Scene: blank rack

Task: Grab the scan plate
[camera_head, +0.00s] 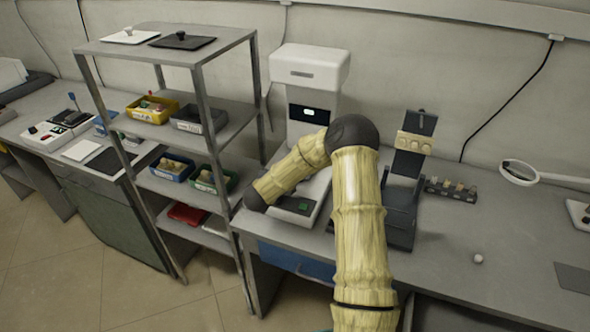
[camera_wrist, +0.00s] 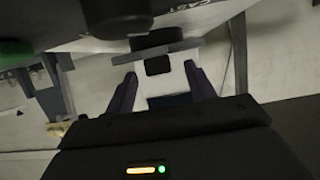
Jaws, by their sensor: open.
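In the wrist view my gripper (camera_wrist: 160,72) is open, with its two dark fingers apart. A thin grey plate edge (camera_wrist: 185,48) lies just beyond the fingertips, with a dark block (camera_wrist: 158,65) on it that shows between the fingers. This looks like the scan plate with its grip, but I cannot be sure. No grasp on it shows. In the head view my arm reaches down to the left, in front of the white machine (camera_head: 310,68), and the gripper itself is not clear there.
A dark body with the letters CAST (camera_wrist: 205,10) fills the top of the wrist view. The metal shelf (camera_head: 230,40) stands left of my arm, bearing a white plate (camera_head: 130,36) and a black plate (camera_head: 182,42) on top, with bins below. A black device (camera_head: 402,205) stands right.

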